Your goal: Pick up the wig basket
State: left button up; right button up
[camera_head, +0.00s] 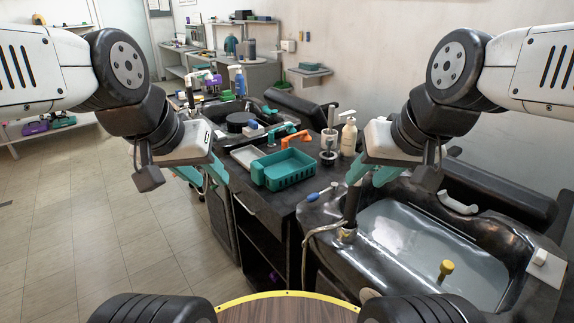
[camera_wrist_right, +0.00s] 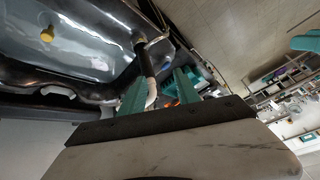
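A teal slotted basket (camera_head: 288,172), likely the wig basket, sits on the dark counter between my two arms. My left gripper (camera_head: 204,178) is to the left of the basket, with its teal fingers apart and nothing seen between them. A dark tap with a pale hose shows beyond the gap, and no grip on anything is visible.
A wash sink (camera_head: 430,245) with a yellow plug-like piece (camera_head: 446,268) lies right of the counter (camera_head: 262,203). A white pump bottle (camera_head: 349,137), a cup of tools (camera_head: 328,150) and an orange-handled item (camera_head: 296,137) stand behind the basket. Open tiled floor (camera_head: 90,220) is at left.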

aim_at(279, 170)
jog(key=i+j+z, duration=0.2)
jog(key=j, duration=0.2)
jog(key=i+j+z, duration=0.4)
jog(key=j, duration=0.2)
